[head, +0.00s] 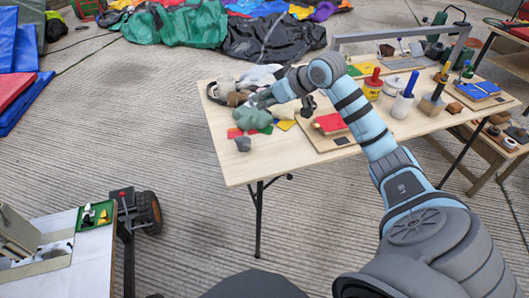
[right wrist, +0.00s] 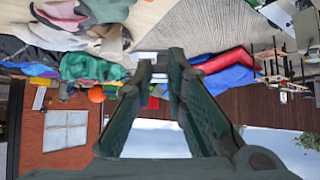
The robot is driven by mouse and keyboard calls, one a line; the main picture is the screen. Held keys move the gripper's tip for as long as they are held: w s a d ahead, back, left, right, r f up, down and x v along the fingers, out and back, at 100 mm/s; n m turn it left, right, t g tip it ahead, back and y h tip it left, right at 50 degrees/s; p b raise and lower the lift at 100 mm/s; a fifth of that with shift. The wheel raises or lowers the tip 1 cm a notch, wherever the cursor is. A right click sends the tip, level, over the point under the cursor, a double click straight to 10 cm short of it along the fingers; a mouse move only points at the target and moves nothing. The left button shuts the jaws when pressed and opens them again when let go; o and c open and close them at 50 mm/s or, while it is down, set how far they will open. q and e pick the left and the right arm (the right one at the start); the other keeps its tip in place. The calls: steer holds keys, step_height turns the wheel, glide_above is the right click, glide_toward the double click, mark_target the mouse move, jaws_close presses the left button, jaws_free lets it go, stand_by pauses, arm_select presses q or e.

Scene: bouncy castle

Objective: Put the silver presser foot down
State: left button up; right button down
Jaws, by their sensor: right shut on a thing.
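My left gripper is not in view.
The wooden table (head: 237,169) has a bare front left corner. A board with a red pad (head: 329,124), glue pots and tools stand to the right.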

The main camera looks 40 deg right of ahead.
steer(key=shift+m+h, duration=0.5)
steer(key=shift+m, duration=0.2)
steer(key=d+f+b, duration=0.1)
steer(key=f+b, duration=0.1)
steer(key=f, duration=0.5)
steer(key=d+f+b, duration=0.1)
steer(key=f, duration=0.5)
steer(key=w+d+f+b, duration=0.1)
steer(key=f+b, duration=0.1)
steer(key=f, duration=0.5)
steer(key=shift+d+f+b, duration=0.3)
steer(key=shift+f+b, duration=0.05)
steer(key=c, duration=1.6)
jaws_free()
